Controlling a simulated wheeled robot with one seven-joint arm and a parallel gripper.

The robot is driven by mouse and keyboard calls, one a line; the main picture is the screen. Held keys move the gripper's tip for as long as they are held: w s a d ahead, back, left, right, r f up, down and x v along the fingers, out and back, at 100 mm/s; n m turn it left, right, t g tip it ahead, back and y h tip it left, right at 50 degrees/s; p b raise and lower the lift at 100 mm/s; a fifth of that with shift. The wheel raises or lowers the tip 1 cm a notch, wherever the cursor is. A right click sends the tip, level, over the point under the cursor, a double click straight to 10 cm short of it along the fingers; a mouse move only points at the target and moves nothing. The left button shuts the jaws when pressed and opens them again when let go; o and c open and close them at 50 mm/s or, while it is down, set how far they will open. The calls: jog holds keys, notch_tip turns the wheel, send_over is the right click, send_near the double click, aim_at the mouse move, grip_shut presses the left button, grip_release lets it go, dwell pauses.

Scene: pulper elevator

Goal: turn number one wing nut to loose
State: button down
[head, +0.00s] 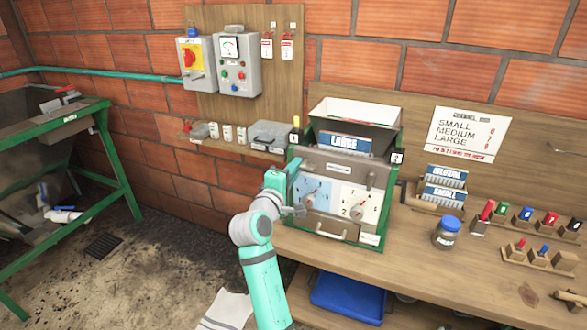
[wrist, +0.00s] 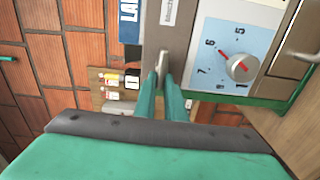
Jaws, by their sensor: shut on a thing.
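The grey machine (head: 340,170) stands on the bench with a hopper on top and a LARGE sign on its front. My gripper (head: 296,164) is at the upper left of its front, above the left dial. In the wrist view, my two teal fingers (wrist: 164,82) are closed on a small grey tab, which looks like the wing nut (wrist: 163,62). The fingers and hand hide most of it in the head view. I cannot tell how tight it is. The left dial (wrist: 241,67), with a red pointer, is right of the fingers in the wrist view.
A second dial (head: 358,211) is on the front's right half, above a drawer handle (head: 331,231). A blue-lidded jar (head: 446,232) and colored pegs in wooden blocks (head: 538,257) stand to the right. A shelf (head: 230,146) with small items is behind my arm.

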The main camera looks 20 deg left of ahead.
jog(key=shift+w+d+f, duration=0.1)
jog(key=shift+d+f, duration=0.1)
jog(key=shift+d, duration=0.5)
jog(key=c, duration=1.7)
grip_release()
jog(key=shift+a+r, duration=0.15)
jog(key=shift+a, duration=0.15)
jog(key=s, duration=1.1)
jog(key=shift+a, duration=0.2)
